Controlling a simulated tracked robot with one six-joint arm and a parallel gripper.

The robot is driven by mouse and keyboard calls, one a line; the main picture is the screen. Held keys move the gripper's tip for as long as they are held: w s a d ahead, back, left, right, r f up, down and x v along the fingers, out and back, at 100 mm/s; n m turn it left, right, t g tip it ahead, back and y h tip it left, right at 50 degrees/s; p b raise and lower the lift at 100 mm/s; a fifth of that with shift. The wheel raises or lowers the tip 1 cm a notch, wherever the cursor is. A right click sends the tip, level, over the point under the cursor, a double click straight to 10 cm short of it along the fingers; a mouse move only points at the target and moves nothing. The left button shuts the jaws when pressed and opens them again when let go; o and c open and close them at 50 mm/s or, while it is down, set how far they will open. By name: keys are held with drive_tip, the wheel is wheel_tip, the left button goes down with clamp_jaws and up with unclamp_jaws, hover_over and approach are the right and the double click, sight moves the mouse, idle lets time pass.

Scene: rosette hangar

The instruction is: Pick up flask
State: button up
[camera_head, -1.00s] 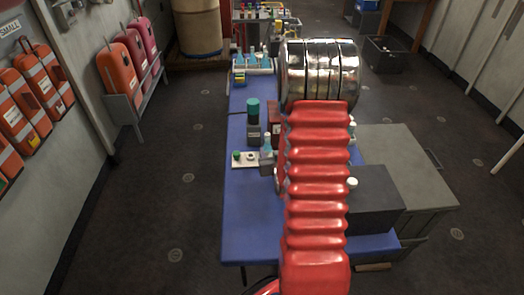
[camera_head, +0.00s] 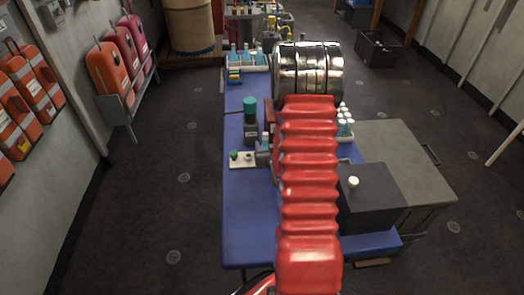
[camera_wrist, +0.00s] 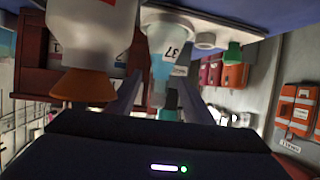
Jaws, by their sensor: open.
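A small flask (camera_wrist: 165,52) with pale blue contents and a white label reading 37 shows upside down in the wrist view. It hangs from a grey-white holder (camera_wrist: 168,18) in this inverted picture. My gripper (camera_wrist: 160,82) is open, with one dark finger on each side of the flask's lower part in the picture. I cannot tell whether either finger touches it. In the head view a small light-blue flask (camera_head: 265,139) stands on the blue table just left of my red-sleeved arm, which hides my gripper there.
A large pale bottle with an orange cap (camera_wrist: 84,86) is close left of the flask in the wrist view. A green knob (camera_wrist: 233,53) is to the right. On the blue table (camera_head: 247,215) stand a teal-capped bottle (camera_head: 250,106), a tube rack and a dark box (camera_head: 370,200).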

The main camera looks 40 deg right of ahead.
drive_tip(key=shift+c, duration=0.5)
clamp_jaws()
idle(0.4)
drive_tip(key=shift+r, duration=0.15)
wheel_tip(320, 180, up, 18)
idle(0.9)
idle(0.5)
wheel_tip(320, 180, up, 10)
idle(1.5)
drive_tip(key=shift+w, duration=0.2)
idle(0.6)
